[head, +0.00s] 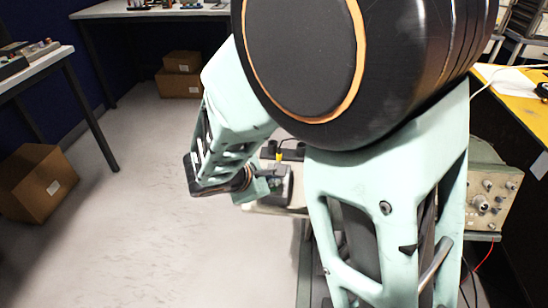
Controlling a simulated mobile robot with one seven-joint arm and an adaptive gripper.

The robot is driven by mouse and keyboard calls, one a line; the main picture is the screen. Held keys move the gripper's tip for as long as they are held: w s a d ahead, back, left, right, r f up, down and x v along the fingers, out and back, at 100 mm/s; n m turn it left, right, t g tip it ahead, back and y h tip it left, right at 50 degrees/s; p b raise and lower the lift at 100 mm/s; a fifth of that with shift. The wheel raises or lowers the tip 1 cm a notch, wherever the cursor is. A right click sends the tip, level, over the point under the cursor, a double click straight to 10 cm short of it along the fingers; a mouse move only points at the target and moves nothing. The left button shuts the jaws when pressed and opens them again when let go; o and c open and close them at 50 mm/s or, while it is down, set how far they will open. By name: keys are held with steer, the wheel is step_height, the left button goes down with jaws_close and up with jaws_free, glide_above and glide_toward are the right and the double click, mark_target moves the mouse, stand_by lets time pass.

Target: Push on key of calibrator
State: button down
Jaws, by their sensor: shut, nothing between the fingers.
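My arm fills the middle of the head view. Its forearm comes down on the left, and its wrist turns right to my gripper (273,182), which is small and partly hidden among my arm links. It looks shut and empty. A grey and black device (290,172) stands right behind my gripper on a pale surface, partly covered by my arm. It may be the calibrator, but I cannot be sure. Its keys cannot be made out. Whether the fingers touch it cannot be told.
A beige instrument with knobs (485,200) stands at the right, partly behind my arm. A yellow-topped bench (515,88) is at the upper right. Cardboard boxes (38,184) lie at the left, with more (181,74) at the back. The floor (140,210) on the left is clear.

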steer(key=shift+r, duration=0.1)
step_height(320, 180, up, 6)
steer(key=p, duration=0.4)
steer(key=shift+p, duration=0.35)
